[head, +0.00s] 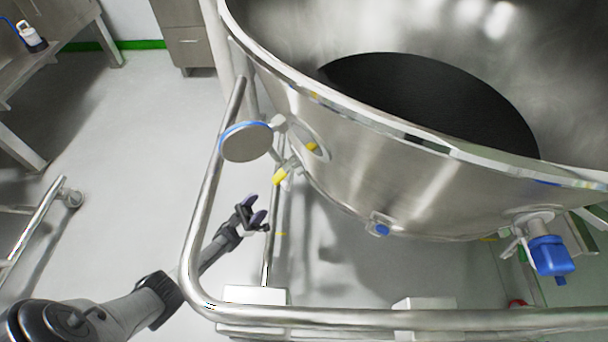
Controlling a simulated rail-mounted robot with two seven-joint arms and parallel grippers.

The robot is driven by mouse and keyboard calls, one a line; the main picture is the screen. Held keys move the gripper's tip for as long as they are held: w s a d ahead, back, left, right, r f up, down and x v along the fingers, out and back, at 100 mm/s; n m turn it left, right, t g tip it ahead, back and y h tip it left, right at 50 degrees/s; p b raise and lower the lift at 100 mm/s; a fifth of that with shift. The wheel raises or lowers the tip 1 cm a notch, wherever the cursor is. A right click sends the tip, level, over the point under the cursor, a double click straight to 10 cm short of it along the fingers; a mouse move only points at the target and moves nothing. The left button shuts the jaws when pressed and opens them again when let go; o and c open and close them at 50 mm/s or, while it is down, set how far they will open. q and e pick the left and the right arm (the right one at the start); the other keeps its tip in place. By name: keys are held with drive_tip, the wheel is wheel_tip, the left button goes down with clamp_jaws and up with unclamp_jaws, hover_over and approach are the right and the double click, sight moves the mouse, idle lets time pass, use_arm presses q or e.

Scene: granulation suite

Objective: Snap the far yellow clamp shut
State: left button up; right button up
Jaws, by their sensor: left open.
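A yellow clamp piece (280,176) sticks out below a round flanged disc with a blue rim (246,143) on the side of the steel vessel (350,165). A second, smaller yellow part (312,147) shows higher up, against the round port on the vessel wall. I cannot tell from this view whether either clamp is fully open or closed. My left gripper (254,214) is open and empty, below and left of the lower yellow piece and apart from it. Its dark fingers point up and right. My right gripper is not in view.
A steel tube rail (201,200) curves around the vessel's left and front, and my left arm reaches up beside it. A blue-bodied fitting (550,255) juts out at the right. A bench (60,45) stands at the upper left. Open floor (140,130) lies left of the rail.

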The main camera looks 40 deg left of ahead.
sight(285, 171)
use_arm(q)
drive_tip(key=b+x, duration=0.1)
drive_tip(key=x, duration=1.2)
drive_tip(key=shift+w+a+r, duration=0.1)
drive_tip(key=shift+r, duration=0.2)
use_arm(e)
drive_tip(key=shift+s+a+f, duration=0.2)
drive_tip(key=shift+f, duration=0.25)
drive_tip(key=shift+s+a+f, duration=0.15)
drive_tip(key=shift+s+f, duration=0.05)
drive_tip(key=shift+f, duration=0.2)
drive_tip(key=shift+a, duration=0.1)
use_arm(q)
drive_tip(key=c, duration=0.3)
clamp_jaws()
